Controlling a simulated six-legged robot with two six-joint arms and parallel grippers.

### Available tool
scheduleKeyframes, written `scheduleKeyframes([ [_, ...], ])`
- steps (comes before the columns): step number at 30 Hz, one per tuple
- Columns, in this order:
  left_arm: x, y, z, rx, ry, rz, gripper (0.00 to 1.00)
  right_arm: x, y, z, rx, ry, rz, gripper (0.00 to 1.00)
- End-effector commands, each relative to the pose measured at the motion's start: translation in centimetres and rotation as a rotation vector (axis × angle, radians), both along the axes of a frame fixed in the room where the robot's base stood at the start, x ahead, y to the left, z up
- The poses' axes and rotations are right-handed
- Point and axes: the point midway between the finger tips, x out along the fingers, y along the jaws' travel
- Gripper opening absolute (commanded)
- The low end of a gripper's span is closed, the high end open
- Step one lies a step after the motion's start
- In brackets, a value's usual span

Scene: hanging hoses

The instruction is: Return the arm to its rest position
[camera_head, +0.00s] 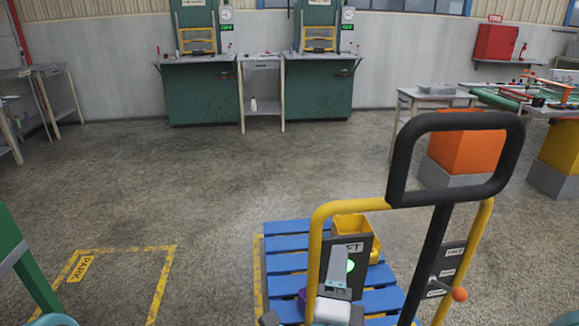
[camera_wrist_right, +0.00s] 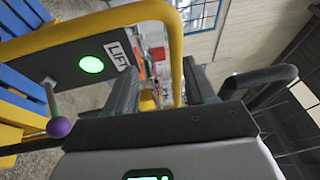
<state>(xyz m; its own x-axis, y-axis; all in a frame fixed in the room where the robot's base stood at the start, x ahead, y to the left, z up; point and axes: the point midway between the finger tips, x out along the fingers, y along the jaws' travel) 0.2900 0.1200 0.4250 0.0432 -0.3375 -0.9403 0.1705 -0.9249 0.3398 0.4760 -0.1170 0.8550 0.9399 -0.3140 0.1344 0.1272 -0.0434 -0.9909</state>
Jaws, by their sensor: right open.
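My right gripper (camera_head: 337,268) is low in the head view, in front of a dark panel (camera_head: 362,246) with a lit green button. In the right wrist view my right gripper (camera_wrist_right: 161,82) has its two dark fingers apart, with nothing held between them. The panel marked LIFT (camera_wrist_right: 75,52) is left of the fingers there, its green button (camera_wrist_right: 91,64) lit. A lever's purple knob (camera_wrist_right: 59,127) is at lower left, apart from the fingers. My left gripper is not in view.
A yellow tube frame (camera_head: 316,240) with a black handle (camera_head: 400,160) stands close around my right gripper. A blue pallet (camera_head: 283,242) and yellow bin (camera_head: 353,228) are beside it. An orange-knobbed lever (camera_head: 459,294) is to the right.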

Motion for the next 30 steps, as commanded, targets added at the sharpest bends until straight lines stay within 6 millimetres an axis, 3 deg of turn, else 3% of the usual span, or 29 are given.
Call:
scheduleKeyframes([
  [4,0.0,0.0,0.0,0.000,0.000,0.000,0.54,2.7,0.2,-9.4,-0.220,0.311,0.130,0.55],
  [7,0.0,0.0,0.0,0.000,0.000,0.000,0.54,2.7,0.1,-17.9,-0.394,0.578,0.287,0.55],
  [9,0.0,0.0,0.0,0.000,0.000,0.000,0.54,1.4,-0.1,-23.7,-0.497,0.752,0.420,0.55],
  [12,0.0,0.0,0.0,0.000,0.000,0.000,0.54,-2.0,-0.3,-30.5,-0.610,0.959,0.627,0.55],
  [15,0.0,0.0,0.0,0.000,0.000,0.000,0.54,-5.9,-0.4,-35.4,-0.681,1.106,0.827,0.55],
  [21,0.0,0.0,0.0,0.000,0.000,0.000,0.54,-14.0,-0.5,-41.2,-0.746,1.273,1.206,0.55],
  [25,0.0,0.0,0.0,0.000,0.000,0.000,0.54,-19.5,-0.3,-43.3,-0.749,1.322,1.459,0.55],
  [27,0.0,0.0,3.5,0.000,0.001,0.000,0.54,-18.8,-0.3,-39.5,-0.762,1.312,1.439,0.55],
  [30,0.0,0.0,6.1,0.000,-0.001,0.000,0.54,-18.7,-0.3,-36.9,-0.762,1.312,1.436,0.55],
])
